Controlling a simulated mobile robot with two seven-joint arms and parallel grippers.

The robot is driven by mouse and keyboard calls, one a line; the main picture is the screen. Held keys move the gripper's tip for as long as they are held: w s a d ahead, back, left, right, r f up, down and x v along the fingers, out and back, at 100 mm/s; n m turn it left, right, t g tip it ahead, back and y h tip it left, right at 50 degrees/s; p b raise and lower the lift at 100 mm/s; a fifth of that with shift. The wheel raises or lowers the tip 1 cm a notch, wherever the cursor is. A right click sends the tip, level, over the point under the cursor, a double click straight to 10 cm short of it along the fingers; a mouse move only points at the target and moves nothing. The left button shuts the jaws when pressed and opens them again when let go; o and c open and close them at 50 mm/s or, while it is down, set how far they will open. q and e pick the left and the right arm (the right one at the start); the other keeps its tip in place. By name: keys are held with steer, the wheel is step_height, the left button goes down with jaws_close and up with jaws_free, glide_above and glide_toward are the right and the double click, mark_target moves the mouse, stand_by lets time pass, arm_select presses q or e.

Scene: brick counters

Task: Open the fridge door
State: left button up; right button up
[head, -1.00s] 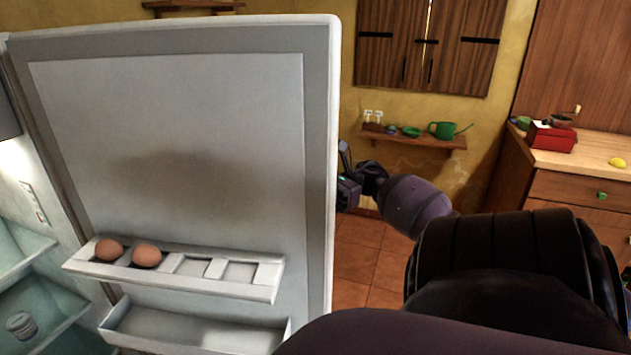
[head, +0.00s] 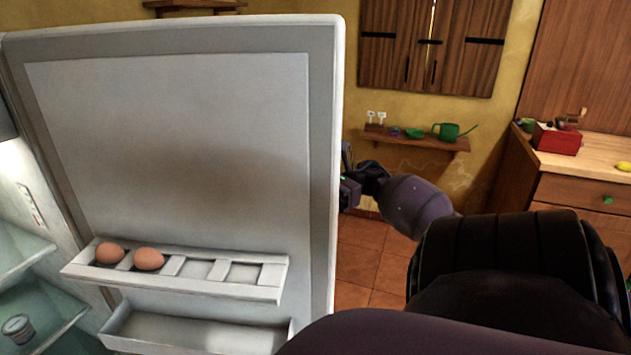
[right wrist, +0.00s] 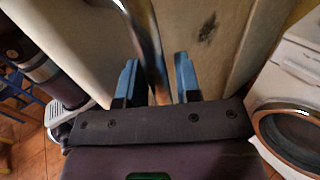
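The white fridge door (head: 180,130) stands open in the head view, its inner face toward me, with an egg rack and a lower shelf. My right arm reaches around the door's right edge, and part of my right gripper (head: 348,190) shows there; its fingers are hidden behind the door. In the right wrist view, the metal door handle (right wrist: 147,45) runs between the two blue fingers of my right gripper (right wrist: 156,78). The fingers are apart, with gaps beside the handle, so the gripper looks open around it. My left gripper is not in view.
Two eggs (head: 148,259) sit in the door rack. Fridge shelves (head: 45,315) show at left. A wall shelf (head: 420,142) and a wooden counter (head: 585,160) stand beyond. The right wrist view shows a white front-loading machine (right wrist: 295,70) at right.

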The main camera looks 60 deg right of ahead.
steer(key=shift+o, duration=0.8)
steer(key=b+v, duration=0.1)
steer(key=v, duration=1)
